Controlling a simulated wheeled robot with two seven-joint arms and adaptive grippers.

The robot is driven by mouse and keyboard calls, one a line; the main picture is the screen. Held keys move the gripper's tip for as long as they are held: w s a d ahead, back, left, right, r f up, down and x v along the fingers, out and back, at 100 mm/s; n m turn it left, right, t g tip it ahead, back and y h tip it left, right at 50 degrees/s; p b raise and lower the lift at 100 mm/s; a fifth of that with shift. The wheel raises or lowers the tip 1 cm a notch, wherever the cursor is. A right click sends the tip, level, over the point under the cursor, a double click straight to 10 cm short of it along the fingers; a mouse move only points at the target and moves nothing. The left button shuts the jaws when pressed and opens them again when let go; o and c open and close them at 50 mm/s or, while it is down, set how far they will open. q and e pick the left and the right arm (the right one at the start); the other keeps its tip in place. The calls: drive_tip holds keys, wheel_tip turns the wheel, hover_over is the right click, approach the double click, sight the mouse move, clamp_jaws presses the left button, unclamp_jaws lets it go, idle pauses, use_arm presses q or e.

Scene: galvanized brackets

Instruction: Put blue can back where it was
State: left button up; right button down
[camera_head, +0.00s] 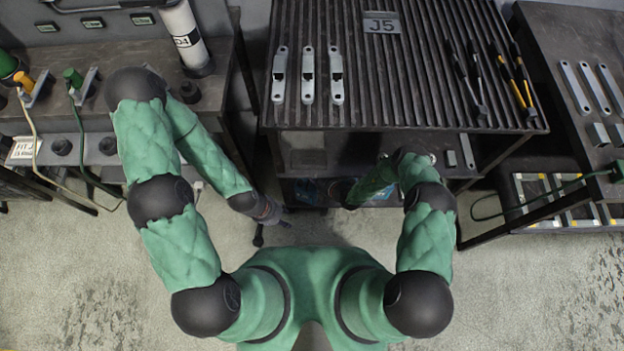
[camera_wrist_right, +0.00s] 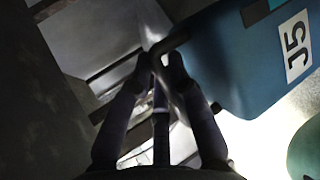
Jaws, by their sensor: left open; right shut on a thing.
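The blue can (camera_wrist_right: 245,60) fills the upper right of the right wrist view, with a white J5 label on its side and a dark handle. My right gripper (camera_wrist_right: 165,62) has its fingers closed together at that handle, beside the can's body. In the head view my right forearm reaches under the front of the ribbed table, and the right gripper is hidden there. My left gripper (camera_head: 276,217) is open and empty, low in front of the table's left leg.
The ribbed table (camera_head: 400,75) bears a J5 plate (camera_head: 382,24), several light brackets (camera_head: 308,75) and dark tools. Below it are shelves with bluish items (camera_head: 306,190), too dim to name. A bench (camera_head: 60,85) stands left; another table (camera_head: 560,40) stands right.

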drive_tip(key=shift+w+b, duration=0.4)
drive_tip(key=shift+w, duration=0.8)
drive_tip(key=shift+f+b, duration=0.5)
drive_tip(key=shift+f, duration=0.2)
drive_tip(key=c, duration=1.2)
unclamp_jaws()
drive_tip(key=shift+s+f, duration=0.1)
drive_tip(key=shift+f, duration=0.05)
drive_tip(key=shift+p+v, duration=2.4)
drive_tip(key=shift+v, duration=3.7)
